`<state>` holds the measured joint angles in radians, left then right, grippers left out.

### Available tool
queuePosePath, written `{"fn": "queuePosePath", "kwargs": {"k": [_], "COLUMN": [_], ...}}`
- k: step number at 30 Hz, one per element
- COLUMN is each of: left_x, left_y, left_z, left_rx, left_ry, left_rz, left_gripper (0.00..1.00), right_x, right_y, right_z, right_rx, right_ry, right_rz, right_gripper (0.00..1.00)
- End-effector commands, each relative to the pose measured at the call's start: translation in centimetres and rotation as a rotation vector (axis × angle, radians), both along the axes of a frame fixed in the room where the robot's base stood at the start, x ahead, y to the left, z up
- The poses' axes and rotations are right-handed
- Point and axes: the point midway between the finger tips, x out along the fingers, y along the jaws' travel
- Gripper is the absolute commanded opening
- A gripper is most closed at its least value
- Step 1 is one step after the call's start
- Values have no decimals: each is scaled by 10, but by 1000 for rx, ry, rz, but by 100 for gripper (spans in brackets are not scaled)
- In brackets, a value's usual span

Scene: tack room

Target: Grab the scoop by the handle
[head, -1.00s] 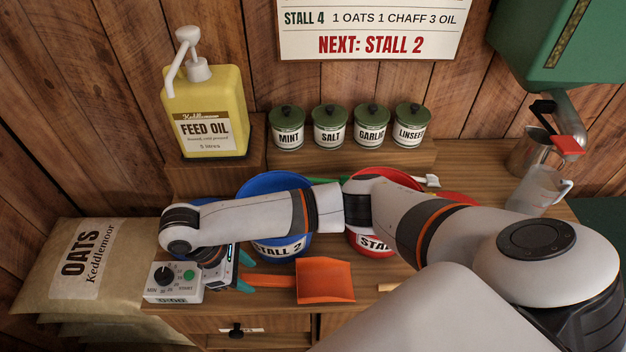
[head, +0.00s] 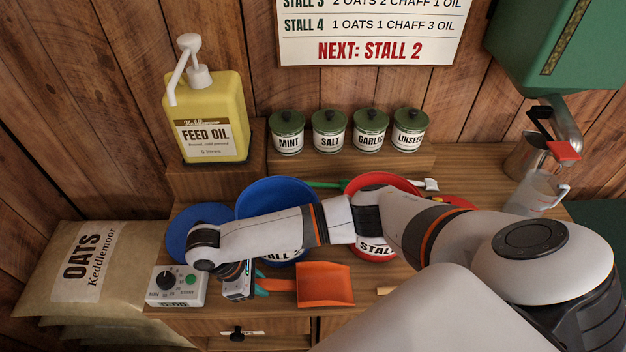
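The orange scoop (head: 325,284) lies on the bench near its front edge, its handle (head: 283,285) pointing left. My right arm reaches across from the right and bends back down. Its gripper (head: 262,283) is at the left end of the handle, with one teal fingertip on the far side and one on the near side. The fingertips look close to the handle. Whether they touch or press it cannot be made out. The rest of the gripper is partly hidden by my wrist. My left gripper is not in view.
A timer box (head: 178,286) stands just left of my gripper. A blue bucket (head: 272,190) and a red bucket (head: 385,182) stand behind, partly covered by my arm. The feed oil jug (head: 208,115) and several lidded jars stand at the back. A clear jug (head: 538,193) is at right.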

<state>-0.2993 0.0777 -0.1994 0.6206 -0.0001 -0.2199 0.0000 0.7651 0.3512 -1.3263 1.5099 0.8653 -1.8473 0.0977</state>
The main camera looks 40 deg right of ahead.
Motion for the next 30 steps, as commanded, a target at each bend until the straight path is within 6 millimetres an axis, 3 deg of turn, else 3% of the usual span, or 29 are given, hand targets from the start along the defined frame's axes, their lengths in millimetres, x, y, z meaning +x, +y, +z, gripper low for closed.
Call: {"fn": "queuePosePath", "kwargs": {"k": [14,23,27,30], "left_x": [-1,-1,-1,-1], "left_y": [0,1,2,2], "left_z": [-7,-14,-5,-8], "left_rx": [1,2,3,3], "left_ry": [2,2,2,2], "left_rz": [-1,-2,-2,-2], "left_gripper": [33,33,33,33], "right_x": [-2,-2,-1,-22], "right_y": [3,3,2,16], "right_z": [5,48,77,71], "right_rx": [2,3,-2,1], "right_ry": [0,-3,-5,2], "right_rz": [2,2,1,6], "right_gripper": [0,0,0,0]}}
